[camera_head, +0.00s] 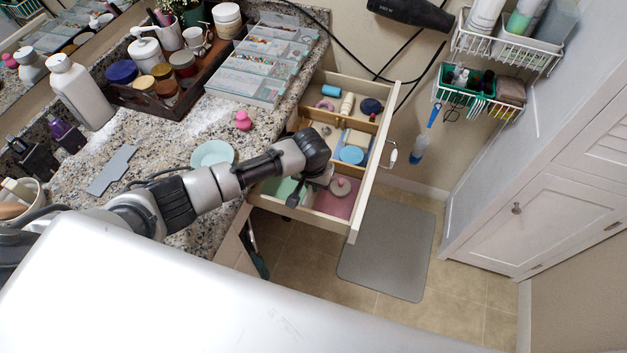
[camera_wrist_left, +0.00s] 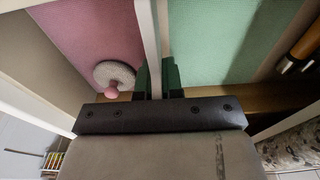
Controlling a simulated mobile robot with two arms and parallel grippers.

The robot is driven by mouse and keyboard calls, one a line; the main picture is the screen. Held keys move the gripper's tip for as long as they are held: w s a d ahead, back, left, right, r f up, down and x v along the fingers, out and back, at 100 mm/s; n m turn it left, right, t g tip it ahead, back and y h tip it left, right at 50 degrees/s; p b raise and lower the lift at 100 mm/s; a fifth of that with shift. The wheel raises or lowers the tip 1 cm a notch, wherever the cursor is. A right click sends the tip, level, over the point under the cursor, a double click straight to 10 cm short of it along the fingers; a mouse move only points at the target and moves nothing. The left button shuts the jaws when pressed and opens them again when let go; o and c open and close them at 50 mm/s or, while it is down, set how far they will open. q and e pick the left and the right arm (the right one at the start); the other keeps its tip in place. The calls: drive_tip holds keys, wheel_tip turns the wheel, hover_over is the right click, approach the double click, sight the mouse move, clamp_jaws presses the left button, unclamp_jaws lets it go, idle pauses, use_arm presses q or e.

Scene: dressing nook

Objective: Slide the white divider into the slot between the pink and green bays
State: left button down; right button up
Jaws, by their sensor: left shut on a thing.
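The white divider (camera_wrist_left: 152,40) stands on edge between the pink bay (camera_wrist_left: 75,25) and the green bay (camera_wrist_left: 225,45) in the left wrist view. My left gripper (camera_wrist_left: 156,80) is shut on its near end, with a dark green finger on each side. In the head view my left gripper (camera_head: 302,191) is down at the front of the open drawer (camera_head: 357,205), over the line between the green bay (camera_head: 279,188) and the pink bay (camera_head: 345,207). There my wrist hides most of the divider. I cannot tell whether its lower edge is seated in the slot. My right gripper is not in view.
A round grey lid with a pink knob (camera_wrist_left: 114,76) lies in the pink bay, close beside the gripper. Wooden partitions (camera_head: 358,124) split the rear of the drawer. A pale round dish (camera_head: 212,153) and a grey flat piece (camera_head: 112,170) lie on the granite counter.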

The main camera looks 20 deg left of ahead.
use_arm(q)
drive_tip(key=shift+f+b, duration=0.45)
drive_tip(key=shift+f, duration=0.4)
drive_tip(key=c, duration=1.2)
unclamp_jaws()
drive_tip(key=r, duration=0.3)
drive_tip(key=s+r+p, duration=0.1)
drive_tip(key=r, duration=0.6)
drive_tip(key=shift+s+r+p, duration=0.15)
drive_tip(key=shift+r+p, duration=0.2)
drive_tip(key=shift+p, duration=0.05)
